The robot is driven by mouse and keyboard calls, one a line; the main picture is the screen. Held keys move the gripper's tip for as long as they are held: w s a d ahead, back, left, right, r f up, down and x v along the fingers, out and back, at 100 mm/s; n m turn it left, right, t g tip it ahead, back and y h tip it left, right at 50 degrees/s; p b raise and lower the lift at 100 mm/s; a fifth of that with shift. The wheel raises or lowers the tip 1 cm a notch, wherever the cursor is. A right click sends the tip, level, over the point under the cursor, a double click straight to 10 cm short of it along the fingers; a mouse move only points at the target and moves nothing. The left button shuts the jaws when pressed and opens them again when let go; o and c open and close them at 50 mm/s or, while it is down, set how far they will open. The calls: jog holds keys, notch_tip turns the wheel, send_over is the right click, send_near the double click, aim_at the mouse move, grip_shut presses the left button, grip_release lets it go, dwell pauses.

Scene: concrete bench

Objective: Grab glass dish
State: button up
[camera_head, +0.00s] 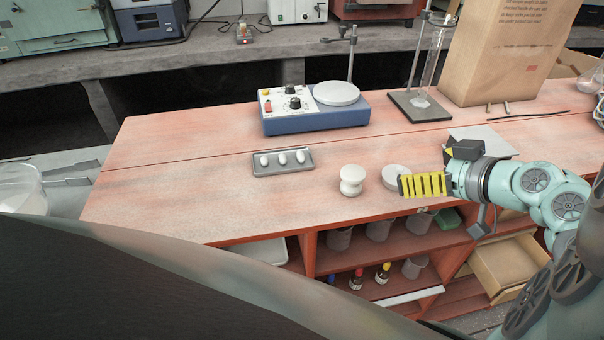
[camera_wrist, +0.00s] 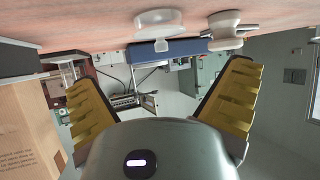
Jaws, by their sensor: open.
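A round, pale dish (camera_head: 394,176), which looks like the glass dish, sits on the red bench top near its front edge. Its right side is partly hidden by my gripper (camera_head: 424,185). My gripper, with yellow ribbed fingers, is just right of the dish and pointed left. In the wrist view the bench appears upside down at the top, and the dish (camera_wrist: 160,21) lies ahead between the directions of the two spread fingers. My gripper (camera_wrist: 162,98) is open with nothing between the fingers. Whether a finger touches the dish cannot be told.
A white spool-shaped piece (camera_head: 351,180) stands close left of the dish. A grey tray (camera_head: 283,163) with white egg-shaped pieces lies further left. A blue hotplate stirrer (camera_head: 315,108), a stand (camera_head: 420,104) and a paper bag (camera_head: 510,50) stand behind. The bench's left part is clear.

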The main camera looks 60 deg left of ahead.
aim_at(403, 168)
jog(key=shift+s+p+x, duration=0.15)
jog(key=shift+p+x, duration=0.05)
jog(key=shift+x, duration=0.8)
jog(key=shift+s+p+x, duration=0.1)
jog(key=shift+p+x, duration=0.1)
jog(key=shift+x, duration=1.65)
jog(key=shift+w, duration=0.1)
jog(key=shift+w+d+f, duration=0.1)
grip_shut()
